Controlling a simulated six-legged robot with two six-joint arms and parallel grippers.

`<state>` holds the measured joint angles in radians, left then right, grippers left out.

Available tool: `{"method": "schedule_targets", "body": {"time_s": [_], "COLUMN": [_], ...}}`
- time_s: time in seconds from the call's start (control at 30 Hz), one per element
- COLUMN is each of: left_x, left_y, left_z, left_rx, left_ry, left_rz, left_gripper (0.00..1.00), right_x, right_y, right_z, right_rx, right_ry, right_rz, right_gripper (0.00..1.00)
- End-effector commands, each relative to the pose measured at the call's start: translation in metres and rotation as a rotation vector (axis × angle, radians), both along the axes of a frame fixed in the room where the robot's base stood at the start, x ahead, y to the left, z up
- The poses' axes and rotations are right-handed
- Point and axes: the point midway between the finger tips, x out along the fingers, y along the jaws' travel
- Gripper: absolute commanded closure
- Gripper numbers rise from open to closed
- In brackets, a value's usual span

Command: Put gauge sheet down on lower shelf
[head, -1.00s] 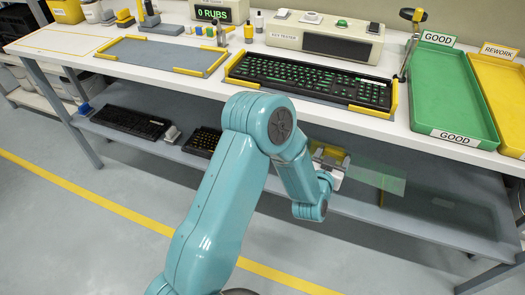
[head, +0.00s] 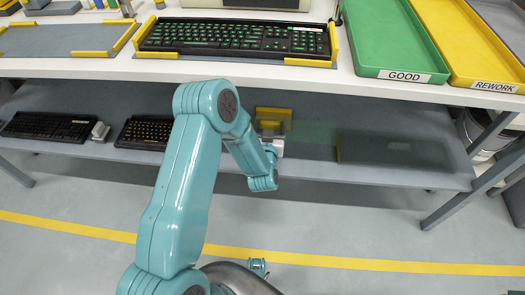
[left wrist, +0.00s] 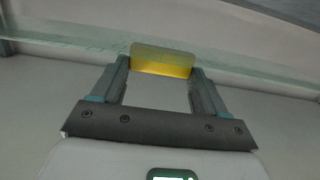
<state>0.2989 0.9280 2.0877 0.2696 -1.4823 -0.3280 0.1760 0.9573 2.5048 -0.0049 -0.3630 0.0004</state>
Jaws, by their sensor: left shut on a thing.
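The gauge sheet is a clear, green-tinted sheet (head: 315,137) with a yellow tab (head: 273,116). In the head view it is over the lower shelf (head: 330,172), right of my forearm. My left gripper (head: 270,132) is shut on the tab; my arm partly hides the jaws. In the left wrist view the tab (left wrist: 162,65) sits between the two fingertips (left wrist: 160,72), and the sheet (left wrist: 65,40) stretches as a pale green band beyond. I cannot tell whether the sheet touches the shelf. My right gripper is not in view.
A darker rectangle (head: 400,151) with a yellow left edge lies on the shelf to the right. Two dark keyboards (head: 48,126) (head: 145,133) lie on the shelf's left. The tabletop above holds a green-lit keyboard (head: 235,38), a green GOOD tray (head: 400,40) and a yellow REWORK tray (head: 480,50).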

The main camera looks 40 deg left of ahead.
Motion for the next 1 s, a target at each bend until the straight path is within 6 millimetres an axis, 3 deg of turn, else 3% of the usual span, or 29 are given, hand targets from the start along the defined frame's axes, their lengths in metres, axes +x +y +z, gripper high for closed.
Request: {"method": "schedule_targets", "body": {"time_s": [0.03,0.1,0.3,0.53,0.73,1.0], "left_x": [0.0,0.0,0.001,0.003,0.003,0.003], "left_y": [0.0,0.0,0.001,0.001,0.002,0.002], "left_z": [-0.022,-0.042,-0.085,-0.104,-0.137,-0.137], "left_rx": [0.0,0.001,0.0,0.0,0.001,0.001], "left_ry": [0.002,0.001,-0.002,-0.002,-0.001,-0.003], "left_rz": [0.0,0.001,0.0,-0.001,0.0,0.0], "left_gripper": [0.78,0.78,0.78,0.78,0.78,0.78], "right_x": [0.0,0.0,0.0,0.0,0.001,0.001], "right_y": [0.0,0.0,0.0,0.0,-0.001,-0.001], "right_z": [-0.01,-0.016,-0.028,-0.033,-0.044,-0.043], "right_rx": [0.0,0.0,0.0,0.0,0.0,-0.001], "right_ry": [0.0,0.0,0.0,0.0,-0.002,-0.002], "right_rz": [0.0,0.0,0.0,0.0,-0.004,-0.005], "right_gripper": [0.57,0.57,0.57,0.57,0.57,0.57]}}
